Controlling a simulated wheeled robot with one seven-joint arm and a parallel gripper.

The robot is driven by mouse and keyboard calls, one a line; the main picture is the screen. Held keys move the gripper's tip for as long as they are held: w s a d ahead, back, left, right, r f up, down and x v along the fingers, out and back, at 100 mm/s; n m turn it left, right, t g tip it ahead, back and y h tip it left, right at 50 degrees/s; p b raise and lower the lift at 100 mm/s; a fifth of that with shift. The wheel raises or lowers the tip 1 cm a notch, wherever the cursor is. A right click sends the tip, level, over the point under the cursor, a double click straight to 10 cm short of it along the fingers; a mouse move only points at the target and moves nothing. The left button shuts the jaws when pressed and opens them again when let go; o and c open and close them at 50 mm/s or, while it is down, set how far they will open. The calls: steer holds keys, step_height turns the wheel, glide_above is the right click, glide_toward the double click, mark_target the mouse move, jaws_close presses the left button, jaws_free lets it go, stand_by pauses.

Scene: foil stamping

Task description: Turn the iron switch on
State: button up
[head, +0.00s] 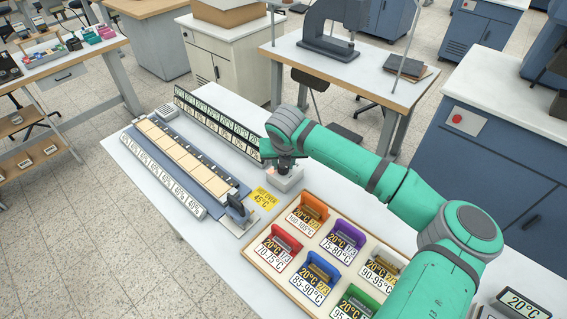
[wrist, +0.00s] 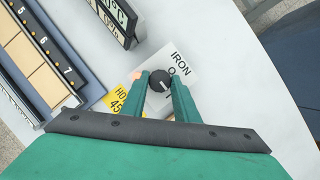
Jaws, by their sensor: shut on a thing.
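The iron switch is a light box (head: 289,181) on the white bench, with a black round knob (wrist: 159,80) on top. Its face carries the lettering "IRON" and an "O" and "I", partly covered by my fingers in the wrist view. A short pale mark shows on the knob, toward the lower right there; which letter it points at is not clear. My gripper (wrist: 160,86) comes from above, with its two green fingers shut on the knob, one on each side. In the head view my arm hides most of the knob and the fingers.
A yellow sign (head: 265,197) reading 45°C lies beside the box. A dark hand iron (head: 237,211) stands at the end of a long slotted strip (head: 181,158). A row of 20°C displays (head: 214,125) runs behind. A wooden tray (head: 254,262) of coloured temperature holders lies in front.

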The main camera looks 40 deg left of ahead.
steer(key=shift+r, duration=0.1)
steer(key=o, duration=1.1)
steer(key=shift+c, duration=0.2)
steer(key=shift+d+r, duration=0.15)
steer(key=shift+r, duration=0.2)
steer(key=v, duration=1)
steer(key=shift+f, duration=0.1)
